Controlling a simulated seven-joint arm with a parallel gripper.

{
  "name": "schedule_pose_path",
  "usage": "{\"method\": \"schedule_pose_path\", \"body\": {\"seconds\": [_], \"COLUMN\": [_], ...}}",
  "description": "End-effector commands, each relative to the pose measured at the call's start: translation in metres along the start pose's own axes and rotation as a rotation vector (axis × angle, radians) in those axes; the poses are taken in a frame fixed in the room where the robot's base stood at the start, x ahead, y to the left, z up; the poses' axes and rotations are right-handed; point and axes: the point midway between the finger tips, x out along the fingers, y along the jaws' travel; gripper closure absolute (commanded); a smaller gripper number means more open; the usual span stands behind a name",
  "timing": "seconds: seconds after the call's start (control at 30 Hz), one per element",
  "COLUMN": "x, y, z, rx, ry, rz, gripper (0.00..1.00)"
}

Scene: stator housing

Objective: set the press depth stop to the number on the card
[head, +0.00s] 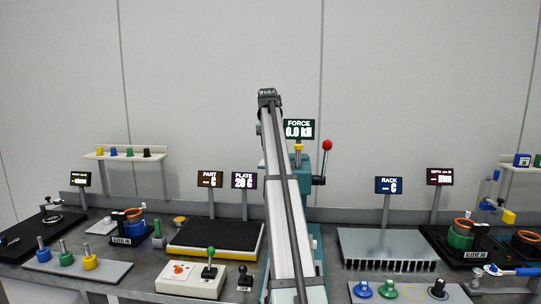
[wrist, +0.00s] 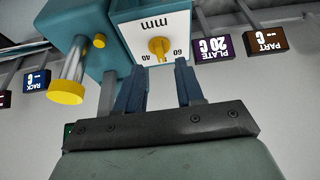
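The depth stop is a yellow knob (wrist: 158,47) on a white dial plate (wrist: 125,30) marked "mm", with 40 and 60 readable, upside down in the wrist view. The plate is on the teal press (wrist: 75,28). My gripper (wrist: 160,65) is open and empty, its two blue fingers pointing at the dial, one to each side of the knob's line. I cannot tell whether the tips reach the knob. In the head view my arm hides the gripper and much of the press (head: 304,165). Small white cards (head: 120,240) and (head: 474,255) appear to read "SLEEVE 50".
A red-knobbed lever (head: 327,146) sticks out on the press's right side. A FORCE display (head: 298,129) reads 0.0 kN; a PLATE display (head: 243,181) reads 20 C. A black-topped plate (head: 215,236) and a grey rack (head: 388,245) flank the press. A control box (head: 190,280) stands in front.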

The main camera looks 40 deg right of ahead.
Motion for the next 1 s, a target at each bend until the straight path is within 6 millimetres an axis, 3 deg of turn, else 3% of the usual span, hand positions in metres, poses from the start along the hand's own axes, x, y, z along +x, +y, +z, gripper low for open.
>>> {"method": "schedule_pose_path", "body": {"seconds": [0.3, 0.73, 1.0], "x": [0.038, 0.045, 0.045], "y": [0.000, 0.000, 0.000], "z": [0.000, 0.000, 0.000], "rx": [0.000, 0.000, 0.000], "ry": [0.001, 0.001, 0.001], "rz": [0.000, 0.000, 0.000], "gripper": [0.63, 0.63, 0.87]}}
